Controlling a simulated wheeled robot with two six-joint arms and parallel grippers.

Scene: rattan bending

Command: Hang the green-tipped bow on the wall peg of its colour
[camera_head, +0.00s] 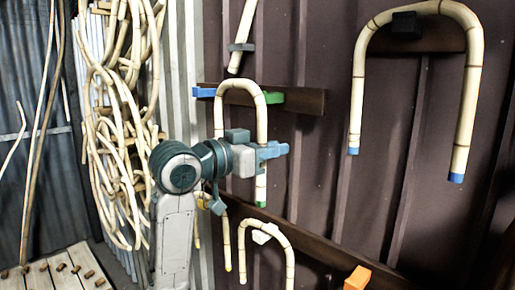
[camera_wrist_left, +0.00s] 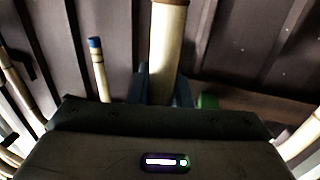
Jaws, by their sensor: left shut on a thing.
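The green-tipped bow (camera_head: 262,125) is a pale cane arch, upright with its curve at the top and its green tip low. My left gripper (camera_head: 258,155) is shut on its right leg, which also shows between the fingers in the left wrist view (camera_wrist_left: 168,45). The bow's arch is in front of the upper dark rail. The green peg (camera_head: 273,97) is on that rail, just right of the bow's right leg; a green block also shows in the wrist view (camera_wrist_left: 208,102). I cannot tell whether the bow touches the peg. My right gripper is not in view.
A blue peg (camera_head: 204,92) is left on the same rail. A blue-tipped bow (camera_head: 470,95) hangs on a black peg (camera_head: 406,24). A yellow-tipped bow (camera_head: 241,250) is at a white peg (camera_head: 265,232) below. An orange peg (camera_head: 357,279) is lower right. Bundled canes (camera_head: 110,130) hang left.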

